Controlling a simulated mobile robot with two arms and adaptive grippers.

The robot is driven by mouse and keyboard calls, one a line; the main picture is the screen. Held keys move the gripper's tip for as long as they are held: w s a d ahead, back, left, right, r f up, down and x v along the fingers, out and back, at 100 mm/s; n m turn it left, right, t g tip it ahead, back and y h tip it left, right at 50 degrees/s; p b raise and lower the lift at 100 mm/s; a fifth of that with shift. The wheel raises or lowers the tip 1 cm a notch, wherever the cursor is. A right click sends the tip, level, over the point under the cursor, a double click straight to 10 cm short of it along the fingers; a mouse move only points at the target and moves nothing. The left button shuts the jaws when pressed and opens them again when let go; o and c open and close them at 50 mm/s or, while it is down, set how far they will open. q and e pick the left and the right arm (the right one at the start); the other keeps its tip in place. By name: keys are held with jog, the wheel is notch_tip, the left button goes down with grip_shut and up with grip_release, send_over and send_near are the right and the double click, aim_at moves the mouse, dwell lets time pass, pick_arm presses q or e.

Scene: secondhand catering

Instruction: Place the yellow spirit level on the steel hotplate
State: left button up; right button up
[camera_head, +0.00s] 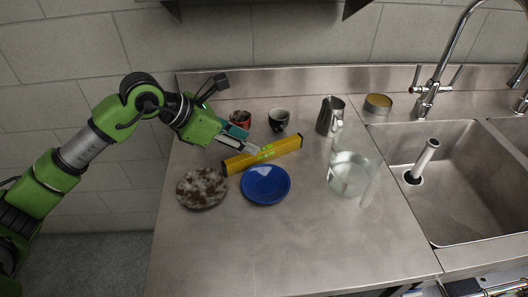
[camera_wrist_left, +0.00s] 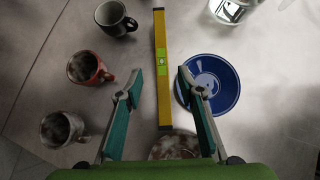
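The yellow spirit level (camera_head: 283,150) lies on the steel counter, slanting up to the right behind the blue plate. In the left wrist view the level (camera_wrist_left: 162,45) runs lengthwise between the spread fingers, with its green vial near the fingertips. My left gripper (camera_head: 248,142) is above the level in the head view; in the wrist view the gripper (camera_wrist_left: 160,72) is open, its teal fingers apart on either side of the level and not closed on it. I cannot make out a steel hotplate in either view. My right gripper is not in view.
A blue plate (camera_head: 265,185) and a speckled plate (camera_head: 202,188) lie in front. A red mug (camera_head: 240,118), black mug (camera_head: 279,119), steel jug (camera_head: 328,117) and tin (camera_head: 378,104) stand behind. A glass pitcher (camera_head: 348,175) is beside the sink (camera_head: 460,170). The front counter is clear.

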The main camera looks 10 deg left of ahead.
aim_at(264, 149)
pick_arm(q)
jog(key=shift+x, duration=1)
jog(key=shift+w+d+f+p, duration=0.2)
jog(key=shift+d+f+p, duration=0.15)
jog(key=shift+d+p, duration=0.05)
jog(key=p+x, duration=0.1)
jog(key=x, duration=0.2)
jog(key=shift+d+f, duration=0.2)
jog(key=shift+d, duration=0.15)
jog(key=shift+w+d+f, duration=0.15)
jog(key=shift+w+f, duration=0.05)
jog(key=shift+f, duration=0.1)
jog(key=shift+c, duration=0.4)
grip_shut()
